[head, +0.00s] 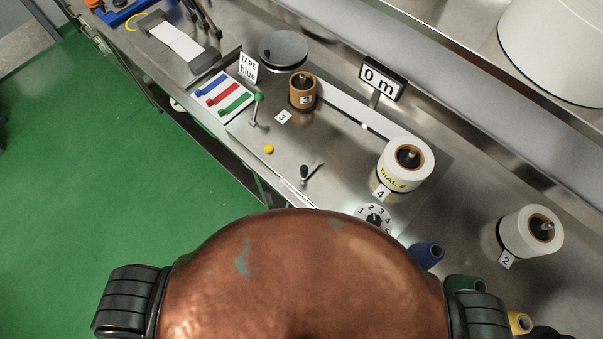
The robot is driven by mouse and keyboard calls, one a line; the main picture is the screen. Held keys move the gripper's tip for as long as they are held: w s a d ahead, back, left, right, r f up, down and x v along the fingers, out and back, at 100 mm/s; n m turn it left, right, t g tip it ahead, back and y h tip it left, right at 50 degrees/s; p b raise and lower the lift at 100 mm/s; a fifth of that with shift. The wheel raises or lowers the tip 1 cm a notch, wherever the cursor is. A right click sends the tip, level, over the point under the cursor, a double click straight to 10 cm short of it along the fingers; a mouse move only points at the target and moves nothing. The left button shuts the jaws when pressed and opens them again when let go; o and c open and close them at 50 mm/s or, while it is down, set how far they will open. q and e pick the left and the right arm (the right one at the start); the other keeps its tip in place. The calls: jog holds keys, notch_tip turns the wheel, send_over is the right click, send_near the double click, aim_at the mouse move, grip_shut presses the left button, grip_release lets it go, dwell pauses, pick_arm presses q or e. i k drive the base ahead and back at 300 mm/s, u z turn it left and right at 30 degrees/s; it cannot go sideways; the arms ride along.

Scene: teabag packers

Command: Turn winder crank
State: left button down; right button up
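A round grey disc (284,50) with a small dark knob near its left rim lies at the far side of the steel bench. A small crank-like part (305,172) with a black knob and a thin metal arm stands nearer, by the bench's front edge. I cannot tell for sure which of these is the winder crank. A brown spool core (303,92) marked 3 sits beside the disc. A white strip runs from near it towards a white roll (407,158) marked 4. A sign (382,79) reads 0 m. Neither of my grippers is in view.
A green-knobbed lever (258,98), a yellow button (269,149) and a numbered dial (374,217) are on the bench. A TAPE blue card (248,67) stands behind a colour-striped panel (222,97). Another white roll (527,231) and coloured spools stand right. The green floor (100,190) is clear.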

aim_at(305, 171)
jog(key=z, duration=0.05)
jog(key=k, duration=1.15)
jog(key=u, duration=0.35)
jog(key=i, duration=0.75)
jog(key=z, duration=0.35)
